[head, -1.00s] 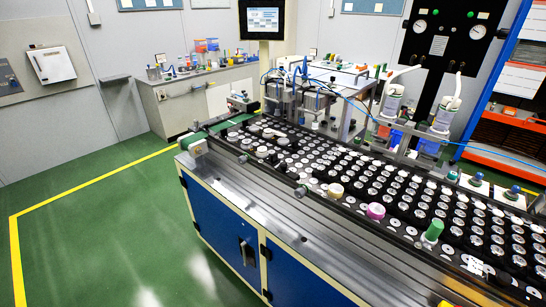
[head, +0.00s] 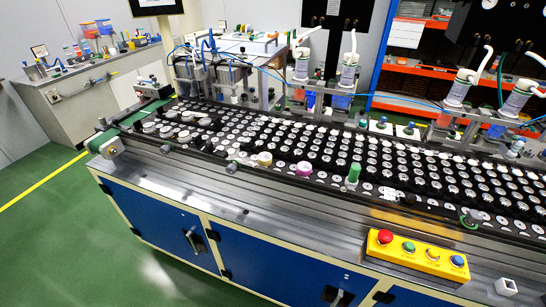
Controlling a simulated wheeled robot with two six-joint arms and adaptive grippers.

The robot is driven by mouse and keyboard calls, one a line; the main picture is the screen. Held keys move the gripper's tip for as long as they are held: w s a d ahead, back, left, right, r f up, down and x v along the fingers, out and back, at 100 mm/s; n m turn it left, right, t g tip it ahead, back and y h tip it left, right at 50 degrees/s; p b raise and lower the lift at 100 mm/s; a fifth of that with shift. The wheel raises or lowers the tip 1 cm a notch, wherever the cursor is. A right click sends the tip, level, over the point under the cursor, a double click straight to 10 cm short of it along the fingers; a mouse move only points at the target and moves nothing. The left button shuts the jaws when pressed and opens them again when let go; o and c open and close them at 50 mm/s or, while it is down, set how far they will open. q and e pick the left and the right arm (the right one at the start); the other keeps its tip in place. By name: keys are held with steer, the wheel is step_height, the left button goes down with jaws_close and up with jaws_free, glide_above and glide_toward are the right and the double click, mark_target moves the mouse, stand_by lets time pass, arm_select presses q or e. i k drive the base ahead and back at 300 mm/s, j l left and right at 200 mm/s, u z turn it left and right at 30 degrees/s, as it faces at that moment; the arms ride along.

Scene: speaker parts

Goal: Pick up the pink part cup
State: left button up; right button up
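The pink part cup (head: 304,169) stands on the front edge of the black conveyor bed in the head view, near the middle of the picture. It has a pale top and a pink-purple side. A cream cup (head: 264,159) is to its left and a taller green part (head: 353,174) is to its right. Neither of my grippers shows in the view, so their distance from the cup cannot be told.
The conveyor bench (head: 200,185) has blue cabinet doors and holds many rows of small round parts. A yellow button box (head: 417,254) sits on its front ledge at right. Dispensers (head: 347,75) stand behind. Green floor (head: 60,245) is clear at left.

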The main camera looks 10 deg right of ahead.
mark_target(304, 168)
steer(key=i+j+z, duration=0.15)
steer(key=j, duration=0.15)
steer(key=i+j+z, duration=0.15)
steer(key=j, duration=0.15)
steer(key=i+j+z, duration=0.15)
steer(key=j, duration=0.15)
steer(key=j+z, duration=0.15)
steer(key=j, duration=0.2)
steer(key=i, duration=0.05)
